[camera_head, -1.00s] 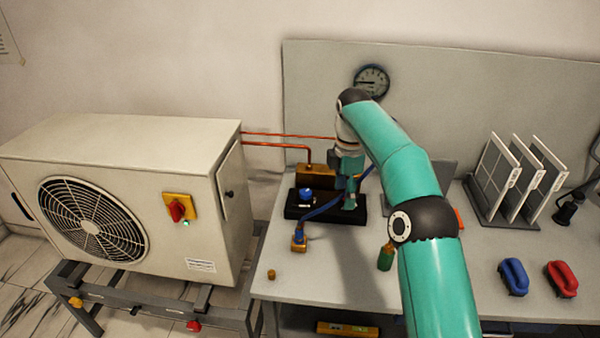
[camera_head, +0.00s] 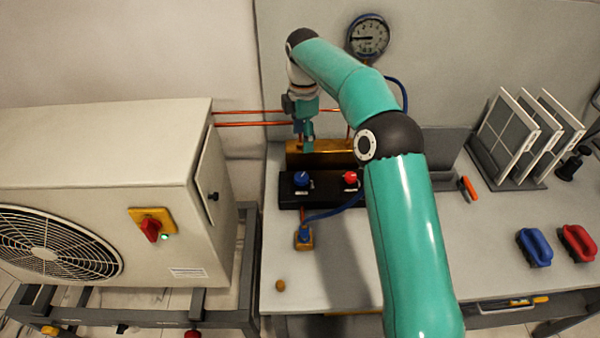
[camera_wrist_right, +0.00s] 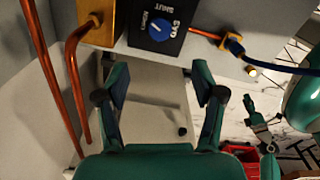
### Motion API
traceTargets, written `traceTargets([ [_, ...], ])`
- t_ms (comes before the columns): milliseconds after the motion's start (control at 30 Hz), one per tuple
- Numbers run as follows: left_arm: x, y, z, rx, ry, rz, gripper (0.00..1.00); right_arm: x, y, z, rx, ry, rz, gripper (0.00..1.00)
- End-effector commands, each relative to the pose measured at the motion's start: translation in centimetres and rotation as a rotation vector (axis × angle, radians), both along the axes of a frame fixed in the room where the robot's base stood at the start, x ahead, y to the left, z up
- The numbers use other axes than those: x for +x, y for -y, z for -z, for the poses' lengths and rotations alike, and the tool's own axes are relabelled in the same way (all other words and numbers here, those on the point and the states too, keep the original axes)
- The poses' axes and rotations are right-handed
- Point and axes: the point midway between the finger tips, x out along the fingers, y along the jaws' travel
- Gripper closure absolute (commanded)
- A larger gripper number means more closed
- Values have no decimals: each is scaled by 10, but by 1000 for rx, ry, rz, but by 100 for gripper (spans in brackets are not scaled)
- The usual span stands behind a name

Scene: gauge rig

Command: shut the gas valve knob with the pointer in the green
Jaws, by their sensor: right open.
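A blue knob (camera_head: 302,179) and a red knob (camera_head: 350,177) sit on a black block (camera_head: 326,190) on the bench. In the right wrist view the blue knob (camera_wrist_right: 160,28) shows a white pointer line, with "SHUT" lettered beside it. I cannot read which knob is the gas valve. The round gauge (camera_head: 368,36) is on the back panel; its dark pointer points left, and no green band can be made out. My right gripper (camera_head: 306,138) is open and empty, above and behind the blue knob; its two fingers (camera_wrist_right: 160,85) are apart.
A brass block (camera_head: 320,148) and copper pipes (camera_head: 250,118) are close to my right gripper. A blue hose runs to a brass fitting (camera_head: 304,236). The outdoor unit (camera_head: 100,150) stands left. White panels (camera_head: 515,130) and handles (camera_head: 535,247) are at right.

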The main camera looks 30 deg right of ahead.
Motion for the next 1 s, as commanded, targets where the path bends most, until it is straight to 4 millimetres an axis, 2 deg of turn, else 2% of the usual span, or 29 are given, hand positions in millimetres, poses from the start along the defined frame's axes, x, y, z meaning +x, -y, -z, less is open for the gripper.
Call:
traceTargets([
  [33, 0, 0, 3, 0, 0, 0, 35, 0, -1, 13, 0, -5, -3, 32],
  [133, 0, 0, 6, 0, 0, 0, 35, 1, -3, 34, 1, -6, -5, 32],
  [400, 0, 0, 3, 0, 1, 0, 35, 3, -6, 91, 2, -6, -10, 32],
  [600, 0, 0, -2, 0, 1, 0, 35, 4, -6, 123, 1, -5, -10, 32],
  [800, 0, 0, -3, 0, 1, 0, 35, 4, -6, 139, 0, -2, -10, 32],
  [1000, 0, 0, -3, 0, 1, 0, 35, 4, -6, 142, 0, -1, -10, 32],
])
